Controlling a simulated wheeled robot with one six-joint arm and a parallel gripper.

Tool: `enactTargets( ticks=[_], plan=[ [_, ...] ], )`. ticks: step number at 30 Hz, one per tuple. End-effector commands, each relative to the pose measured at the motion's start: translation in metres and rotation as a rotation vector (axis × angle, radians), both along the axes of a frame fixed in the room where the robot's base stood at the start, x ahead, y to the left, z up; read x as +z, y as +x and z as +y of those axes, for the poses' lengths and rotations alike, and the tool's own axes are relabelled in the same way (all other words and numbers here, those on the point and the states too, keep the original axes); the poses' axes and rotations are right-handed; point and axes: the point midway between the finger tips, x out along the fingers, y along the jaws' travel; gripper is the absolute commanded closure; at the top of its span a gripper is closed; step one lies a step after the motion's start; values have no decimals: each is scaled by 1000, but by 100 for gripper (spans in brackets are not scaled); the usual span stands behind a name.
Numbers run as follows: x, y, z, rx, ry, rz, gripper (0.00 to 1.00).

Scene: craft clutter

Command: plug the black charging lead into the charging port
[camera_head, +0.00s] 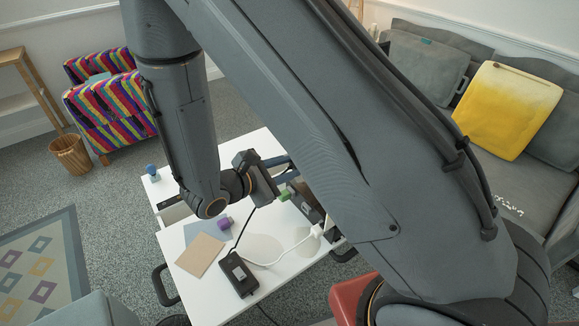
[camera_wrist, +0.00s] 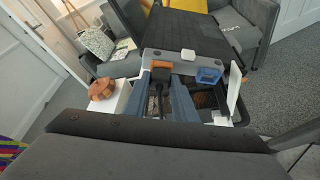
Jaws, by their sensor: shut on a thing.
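My gripper (camera_wrist: 161,82) is shut on the plug end of the black charging lead (camera_wrist: 160,76), which sits between its two blue-grey fingers. The lead also shows in the head view (camera_head: 243,228), running from a black power box (camera_head: 238,274) on the white table up to my gripper (camera_head: 287,164). In the wrist view, a grey panel lies just beyond the fingertips, with an orange socket-like block (camera_wrist: 161,64) in line with the plug and a blue one (camera_wrist: 208,75) to its right. I cannot tell which is the charging port, or whether the plug touches the orange block.
The white table (camera_head: 188,271) holds brown paper (camera_head: 200,254), a purple block (camera_head: 225,223), a green block (camera_head: 284,195) and a white cable (camera_head: 285,256). A blue item (camera_head: 152,170) stands at its far left corner. My arm hides the table's right side. A sofa (camera_head: 515,160) stands at right.

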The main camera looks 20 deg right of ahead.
Motion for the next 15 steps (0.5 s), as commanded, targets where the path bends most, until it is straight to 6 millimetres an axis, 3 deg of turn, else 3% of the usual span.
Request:
enactTargets(
  ticks=[2, 3, 7, 15],
  plan=[
    [0, 0, 0, 0, -1, 0, 100],
    [0, 0, 0, 0, -1, 0, 73],
    [0, 0, 0, 0, -1, 0, 53],
    [0, 0, 0, 0, -1, 0, 53]
  ],
)
